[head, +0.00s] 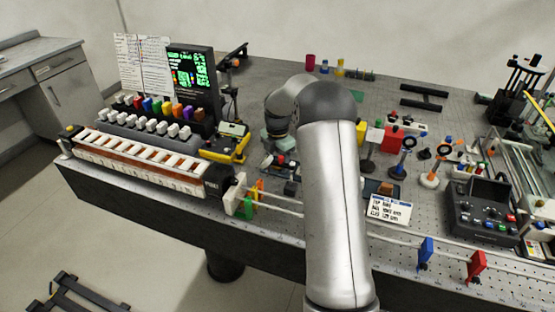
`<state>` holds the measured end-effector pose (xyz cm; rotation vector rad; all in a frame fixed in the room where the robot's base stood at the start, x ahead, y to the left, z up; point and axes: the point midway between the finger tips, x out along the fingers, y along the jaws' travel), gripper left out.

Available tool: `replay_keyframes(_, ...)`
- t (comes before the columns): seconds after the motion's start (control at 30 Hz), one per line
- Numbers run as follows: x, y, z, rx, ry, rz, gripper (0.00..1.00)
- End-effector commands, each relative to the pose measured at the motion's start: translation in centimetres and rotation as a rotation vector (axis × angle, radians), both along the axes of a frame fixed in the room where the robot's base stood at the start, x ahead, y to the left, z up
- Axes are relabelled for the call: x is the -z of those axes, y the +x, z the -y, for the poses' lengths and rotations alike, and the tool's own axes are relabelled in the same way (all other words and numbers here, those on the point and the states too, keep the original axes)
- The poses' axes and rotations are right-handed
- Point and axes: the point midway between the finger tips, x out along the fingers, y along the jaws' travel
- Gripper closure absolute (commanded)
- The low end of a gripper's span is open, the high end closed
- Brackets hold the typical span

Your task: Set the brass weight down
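My arm reaches up from the bottom middle in the head view and bends over the bench. My gripper (282,163) is small, low over the bench top, just left of my arm. Its fingers are too small and cluttered to tell whether they are open or shut. I cannot make out the brass weight; it may be hidden by my arm or lost among the small parts around the gripper. The perforated grey bench (270,73) lies below.
A long white rack (140,165) and a yellow multimeter (227,143) stand left of the gripper. A black display (190,68) stands behind them. Posts with optics (432,178), a label card (389,209) and a black control box (482,212) crowd the right. The back middle is clearer.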

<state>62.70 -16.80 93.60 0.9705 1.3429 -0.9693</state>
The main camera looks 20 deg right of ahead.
Motion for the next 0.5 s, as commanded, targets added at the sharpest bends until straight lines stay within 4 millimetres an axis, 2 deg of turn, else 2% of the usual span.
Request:
replay_keyframes(0.33,-0.7,0.0,0.0,0.0,-0.001,0.001,0.43)
replay_keyframes(0.5,-3.3,0.1,0.0,0.0,-0.001,0.004,0.43)
